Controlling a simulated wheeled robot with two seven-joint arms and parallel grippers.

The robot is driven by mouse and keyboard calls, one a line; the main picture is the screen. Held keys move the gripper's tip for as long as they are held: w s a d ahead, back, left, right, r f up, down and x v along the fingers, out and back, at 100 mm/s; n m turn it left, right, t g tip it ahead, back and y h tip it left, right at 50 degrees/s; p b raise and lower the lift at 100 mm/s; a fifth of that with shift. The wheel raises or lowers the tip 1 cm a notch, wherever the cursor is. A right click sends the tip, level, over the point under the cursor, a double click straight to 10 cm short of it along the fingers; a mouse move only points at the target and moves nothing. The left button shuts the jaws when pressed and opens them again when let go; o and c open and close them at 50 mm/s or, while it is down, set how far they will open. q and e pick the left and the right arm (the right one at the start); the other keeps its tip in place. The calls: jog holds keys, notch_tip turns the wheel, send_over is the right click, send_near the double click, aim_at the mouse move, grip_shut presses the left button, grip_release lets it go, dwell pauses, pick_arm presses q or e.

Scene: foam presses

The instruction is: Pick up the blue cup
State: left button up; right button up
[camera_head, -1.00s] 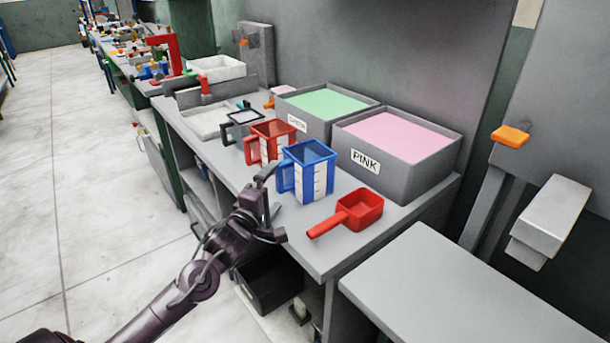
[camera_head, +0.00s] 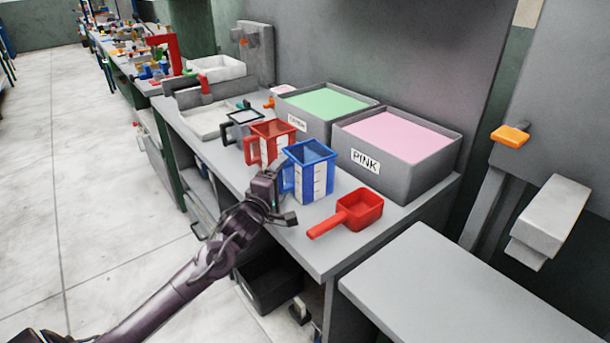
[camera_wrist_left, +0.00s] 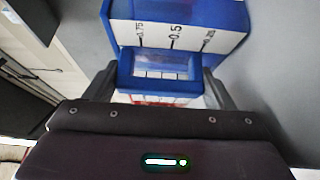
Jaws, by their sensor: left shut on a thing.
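The blue cup (camera_head: 312,174) is a square measuring jug with white scale strips. It stands upright on the grey bench, its handle toward the left. My left gripper (camera_head: 277,192) is at the handle side of the cup. In the left wrist view the cup (camera_wrist_left: 188,14) is straight ahead, and the fingers of my left gripper (camera_wrist_left: 160,85) are on either side of its blue handle (camera_wrist_left: 128,68), shut on it. The gripper hides part of the handle in the head view. My right gripper is not in view.
A red jug (camera_head: 270,140) stands close behind the blue cup, and a red scoop (camera_head: 358,210) lies to its right. The PINK bin (camera_head: 408,178) and a green-filled bin (camera_head: 320,124) stand behind. The bench front (camera_head: 320,260) is clear.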

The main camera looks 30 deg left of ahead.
pick_arm(q)
jog(key=shift+c, duration=1)
